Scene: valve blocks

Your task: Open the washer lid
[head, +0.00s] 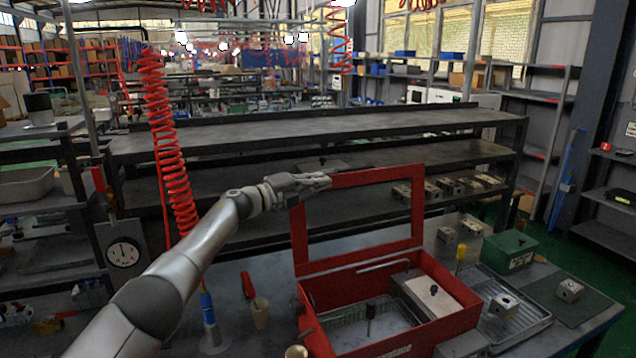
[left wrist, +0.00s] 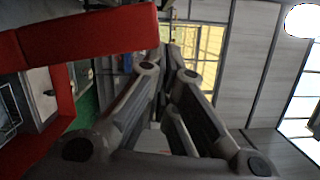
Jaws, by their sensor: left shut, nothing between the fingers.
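The red washer (head: 480,308) is an open-topped box on the bench. Its lid (head: 360,257), a red frame around an open or clear middle, stands raised at the back, roughly upright. My left gripper (head: 322,181) is shut and empty at the lid's upper left corner; whether it touches the frame is unclear. In the left wrist view the closed fingers (left wrist: 172,62) lie beside a red bar of the lid (left wrist: 90,38). My right gripper is not in view.
Inside the washer are a pale block (head: 432,296) and a wire basket. A green box (head: 509,250), a metal tray (head: 520,325) and small metal blocks (head: 569,290) stand to the right. Dark shelves (head: 300,130) rise behind, and a red coiled hose (head: 165,140) hangs left.

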